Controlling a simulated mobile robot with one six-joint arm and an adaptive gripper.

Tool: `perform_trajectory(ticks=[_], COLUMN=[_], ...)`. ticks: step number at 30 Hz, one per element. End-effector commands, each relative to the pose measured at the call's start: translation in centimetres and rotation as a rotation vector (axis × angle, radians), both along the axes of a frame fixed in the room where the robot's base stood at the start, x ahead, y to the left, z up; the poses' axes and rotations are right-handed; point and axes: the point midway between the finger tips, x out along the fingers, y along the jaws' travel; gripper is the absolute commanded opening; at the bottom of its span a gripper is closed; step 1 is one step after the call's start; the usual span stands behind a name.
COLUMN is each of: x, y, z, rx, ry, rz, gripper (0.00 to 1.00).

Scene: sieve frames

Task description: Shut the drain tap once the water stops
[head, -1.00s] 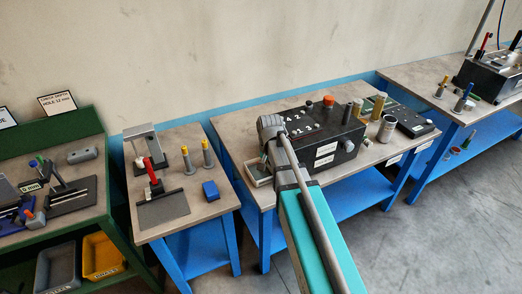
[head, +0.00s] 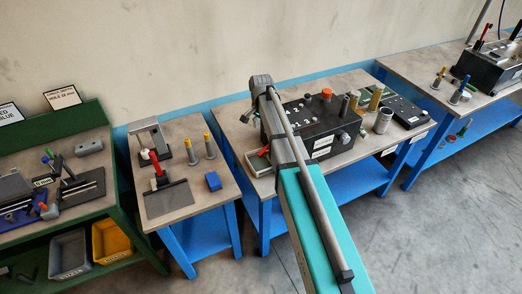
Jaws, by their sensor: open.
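A black box (head: 345,137) with white numbers, an orange knob (head: 326,95) and white labels stands on the middle blue-legged table. My arm crosses in front of its left part. My gripper (head: 246,117) is small and dark at the arm's far end, open, above the table's back left and left of the box. A shallow light tray (head: 254,163) lies at the box's left foot, with a small red part (head: 263,151) by it. I cannot tell whether this red part is the drain tap. No water can be made out.
The left table holds a red-handled fixture (head: 160,172) and a blue block (head: 213,181). A green bench (head: 100,160) stands far left. Wall behind.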

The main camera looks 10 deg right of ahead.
Motion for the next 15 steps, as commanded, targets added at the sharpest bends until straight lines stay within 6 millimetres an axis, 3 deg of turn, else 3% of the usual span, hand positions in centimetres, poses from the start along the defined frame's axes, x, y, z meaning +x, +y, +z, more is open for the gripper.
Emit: perform_trajectory(ticks=[15], x=[0.0], y=[0.0], z=[-2.6], rx=[0.000], ry=[0.000], rz=[0.001], gripper=[0.57])
